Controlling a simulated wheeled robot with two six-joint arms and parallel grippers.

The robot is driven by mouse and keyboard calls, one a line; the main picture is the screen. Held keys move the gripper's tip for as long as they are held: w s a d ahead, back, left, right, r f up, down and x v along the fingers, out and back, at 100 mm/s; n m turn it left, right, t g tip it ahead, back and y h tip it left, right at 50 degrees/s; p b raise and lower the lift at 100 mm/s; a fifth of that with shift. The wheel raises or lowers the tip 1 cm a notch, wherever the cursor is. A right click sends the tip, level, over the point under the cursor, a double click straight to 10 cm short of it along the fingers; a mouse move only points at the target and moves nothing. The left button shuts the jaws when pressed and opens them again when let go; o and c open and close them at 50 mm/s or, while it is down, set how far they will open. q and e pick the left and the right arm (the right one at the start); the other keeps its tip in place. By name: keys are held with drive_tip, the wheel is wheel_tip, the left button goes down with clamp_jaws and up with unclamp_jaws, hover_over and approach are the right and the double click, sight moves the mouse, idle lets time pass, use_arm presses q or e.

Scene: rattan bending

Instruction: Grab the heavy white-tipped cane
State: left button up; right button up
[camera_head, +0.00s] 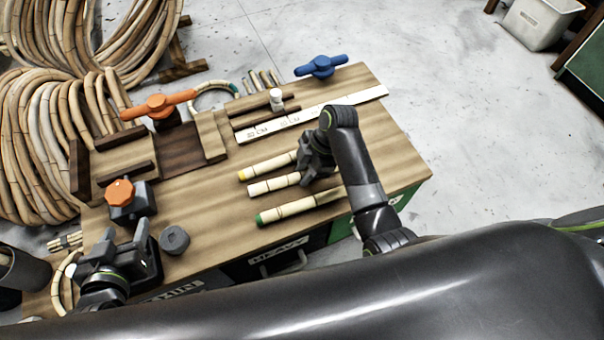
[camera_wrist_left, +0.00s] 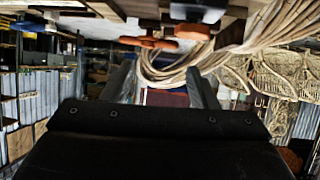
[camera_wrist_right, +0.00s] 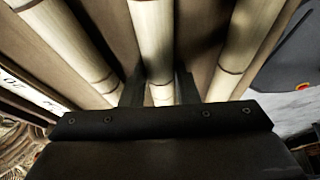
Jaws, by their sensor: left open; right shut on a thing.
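Three pale canes lie side by side on the wooden bench: a yellow-tipped cane (camera_head: 268,167), the white-tipped cane (camera_head: 270,185) in the middle, and a green-tipped cane (camera_head: 290,208) nearest me. My right gripper (camera_head: 309,176) reaches down over them and is shut on the white-tipped cane. In the right wrist view the middle cane (camera_wrist_right: 152,35) runs between the two fingers (camera_wrist_right: 160,90), with a cane on either side. The held cane looks level with the others; I cannot tell if it touches the bench. My left gripper (camera_head: 140,248) is open and empty at the bench's left front.
A white ruler strip (camera_head: 320,113) lies behind the canes. A blue-handled tool (camera_head: 320,67), an orange handle (camera_head: 158,104), an orange knob (camera_head: 119,192) and a dark grey cylinder (camera_head: 174,240) are on the bench. A bin labelled HEAVY (camera_head: 278,257) is below the front edge.

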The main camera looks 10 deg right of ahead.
sight(296, 175)
drive_tip(key=shift+r, duration=0.2)
wheel_tip(296, 175, up, 5)
drive_tip(key=shift+f+p, duration=0.2)
drive_tip(key=shift+p, duration=0.85)
wheel_tip(296, 175, up, 4)
drive_tip(key=shift+f+p, duration=0.2)
drive_tip(key=shift+p, duration=0.55)
use_arm(q)
drive_tip(key=s+d+f+g+h, duration=0.1)
drive_tip(key=s+d+f+g, duration=0.1)
drive_tip(key=s+f+g, duration=0.7)
drive_tip(key=shift+s+f+h, duration=0.3)
drive_tip(key=shift+s+f, duration=0.35)
drive_tip(key=shift+s, duration=0.55)
use_arm(e)
drive_tip(key=shift+r, duration=0.7)
